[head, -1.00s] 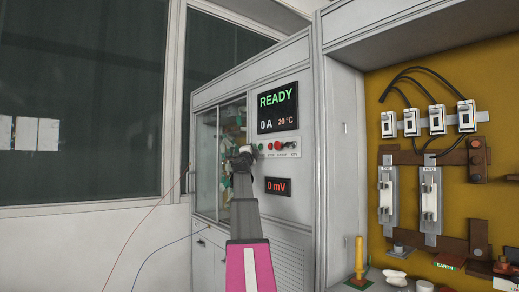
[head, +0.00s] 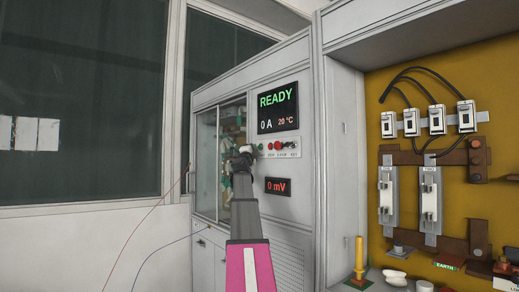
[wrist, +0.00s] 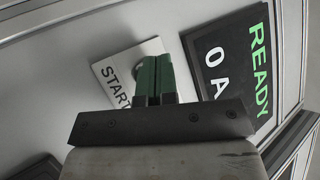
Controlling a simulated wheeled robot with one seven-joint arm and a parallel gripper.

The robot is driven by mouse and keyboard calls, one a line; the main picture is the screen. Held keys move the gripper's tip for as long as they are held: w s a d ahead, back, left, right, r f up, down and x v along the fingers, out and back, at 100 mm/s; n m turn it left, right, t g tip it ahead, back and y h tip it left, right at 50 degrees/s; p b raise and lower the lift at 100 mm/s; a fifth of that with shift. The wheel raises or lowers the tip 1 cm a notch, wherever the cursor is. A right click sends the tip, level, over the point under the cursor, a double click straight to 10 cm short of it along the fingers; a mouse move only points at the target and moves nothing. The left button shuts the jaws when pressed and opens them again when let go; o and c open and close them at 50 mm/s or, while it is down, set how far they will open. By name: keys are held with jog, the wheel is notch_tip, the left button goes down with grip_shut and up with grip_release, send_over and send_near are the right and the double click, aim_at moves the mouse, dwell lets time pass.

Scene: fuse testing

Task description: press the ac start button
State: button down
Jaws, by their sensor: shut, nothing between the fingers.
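The grey test cabinet (head: 222,85) has a row of small buttons on a pale strip (head: 293,147) under its display. In the wrist view a white plate lettered START (wrist: 110,72) sits right behind my gripper (wrist: 155,60). The gripper's green fingers are shut with nothing between them, pointing at the plate. A small round part of the button (wrist: 138,66) shows beside the fingertips; the rest is hidden. I cannot tell whether the fingertips touch it. In the head view my gripper (head: 249,150) is at the left end of the button row.
The display (head: 278,107) above the buttons reads READY, 0 A, 20 °C. A smaller display (head: 277,186) below reads 0 mV. Red buttons (head: 274,146) are just right of my gripper. A yellow fuse board (head: 460,90) stands at the right.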

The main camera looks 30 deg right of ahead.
jog(key=shift+d, duration=0.2)
jog(key=shift+d, duration=0.2)
jog(key=shift+w+d, duration=0.1)
jog(key=shift+d, duration=0.35)
dwell(0.9)
dwell(0.3)
jog(key=shift+a, duration=0.8)
jog(key=shift+a, duration=0.1)
jog(key=shift+s+a, duration=0.15)
jog(key=shift+a, duration=1.05)
jog(key=shift+s+a, duration=0.15)
jog(key=shift+a, duration=1.05)
